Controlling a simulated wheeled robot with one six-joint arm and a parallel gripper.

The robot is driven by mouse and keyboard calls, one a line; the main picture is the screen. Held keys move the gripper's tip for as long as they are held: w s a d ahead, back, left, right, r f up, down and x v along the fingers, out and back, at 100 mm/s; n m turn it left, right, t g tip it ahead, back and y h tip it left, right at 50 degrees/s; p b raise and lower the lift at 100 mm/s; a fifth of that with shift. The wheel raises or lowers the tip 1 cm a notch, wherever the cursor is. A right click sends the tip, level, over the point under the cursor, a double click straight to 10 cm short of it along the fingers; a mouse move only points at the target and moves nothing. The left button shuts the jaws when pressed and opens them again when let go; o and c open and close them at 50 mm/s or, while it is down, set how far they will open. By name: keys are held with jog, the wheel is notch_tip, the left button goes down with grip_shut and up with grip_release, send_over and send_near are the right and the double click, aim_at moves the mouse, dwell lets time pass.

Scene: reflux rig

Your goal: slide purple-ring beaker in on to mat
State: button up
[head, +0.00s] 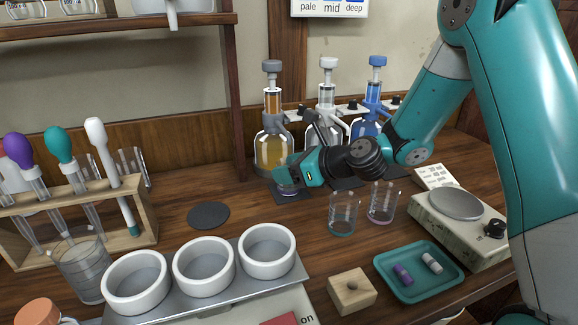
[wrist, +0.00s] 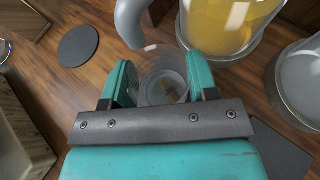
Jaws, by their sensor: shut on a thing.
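My gripper (head: 287,178) is shut on a clear glass beaker with a purple ring (head: 288,192) low down, in front of the amber bottle (head: 272,148). In the head view the gripper hides most of the beaker. In the wrist view the beaker (wrist: 160,84) stands between the two teal fingers (wrist: 161,70), with the grey spout of the amber bottle close by its far rim. A dark square mat (head: 304,197) lies at the amber bottle's foot, and the beaker's base is at or over it. I cannot tell whether it is fully seated.
Two other beakers, one teal-ringed (head: 343,213) and one pink-ringed (head: 383,203), stand right of the gripper. Clear (head: 327,98) and blue (head: 374,100) dispenser bottles stand behind. A round dark mat (head: 208,215) lies left, with bare wood around it. White bowls (head: 203,267) stand in front.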

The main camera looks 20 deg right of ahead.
jog(key=shift+f, duration=0.1)
jog(key=o, duration=1)
jog(key=shift+o, duration=0.2)
jog(key=v, duration=1.7)
jog(key=shift+s+p, duration=0.15)
jog(key=shift+p, duration=0.2)
